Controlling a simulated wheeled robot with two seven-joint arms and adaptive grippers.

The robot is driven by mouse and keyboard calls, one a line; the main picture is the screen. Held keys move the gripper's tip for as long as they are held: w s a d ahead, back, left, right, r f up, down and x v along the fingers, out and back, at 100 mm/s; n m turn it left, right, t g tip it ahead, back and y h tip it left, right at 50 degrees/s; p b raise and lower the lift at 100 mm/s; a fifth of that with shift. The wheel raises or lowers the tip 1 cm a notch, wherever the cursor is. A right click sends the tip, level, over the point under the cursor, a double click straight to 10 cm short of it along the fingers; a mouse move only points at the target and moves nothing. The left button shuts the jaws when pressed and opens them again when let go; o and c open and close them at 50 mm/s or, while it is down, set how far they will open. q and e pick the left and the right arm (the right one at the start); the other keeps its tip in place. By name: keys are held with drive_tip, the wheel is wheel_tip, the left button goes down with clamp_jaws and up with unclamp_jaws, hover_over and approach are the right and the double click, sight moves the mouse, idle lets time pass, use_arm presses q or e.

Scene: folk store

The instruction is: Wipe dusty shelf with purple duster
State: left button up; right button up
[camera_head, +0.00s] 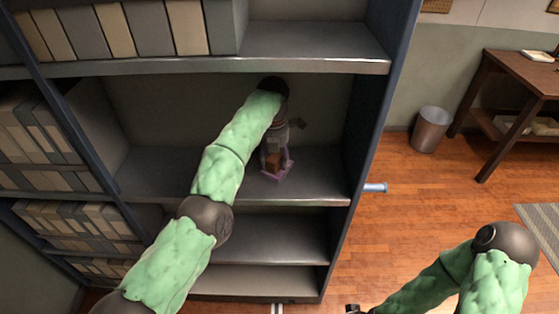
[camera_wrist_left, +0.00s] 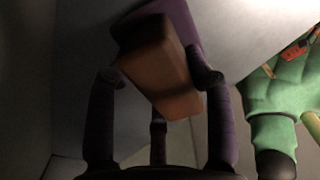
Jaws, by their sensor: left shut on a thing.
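The purple duster has a brown block-like handle (camera_head: 273,161) and a purple base (camera_head: 281,176). My left gripper (camera_head: 276,163) is shut on it, inside the empty middle bay of the shelf (camera_head: 155,172). The duster is low over the board near its front right part; I cannot tell whether it touches. In the left wrist view, the brown handle (camera_wrist_left: 160,65) is between the fingers and the purple part (camera_wrist_left: 182,22) lies behind it. No dust patch is clear.
Binders (camera_head: 130,28) stand on the board above, and more fill the bays at left (camera_head: 45,125). The uprights and upper board enclose the middle bay. A metal bin (camera_head: 432,130) and a wooden table (camera_head: 500,75) stand at right.

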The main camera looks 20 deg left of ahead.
use_arm(q)
drive_tip(key=shift+s+a+f, duration=0.1)
drive_tip(key=shift+s+a, duration=0.1)
drive_tip(key=shift+a, duration=0.5)
drive_tip(key=shift+a, duration=0.1)
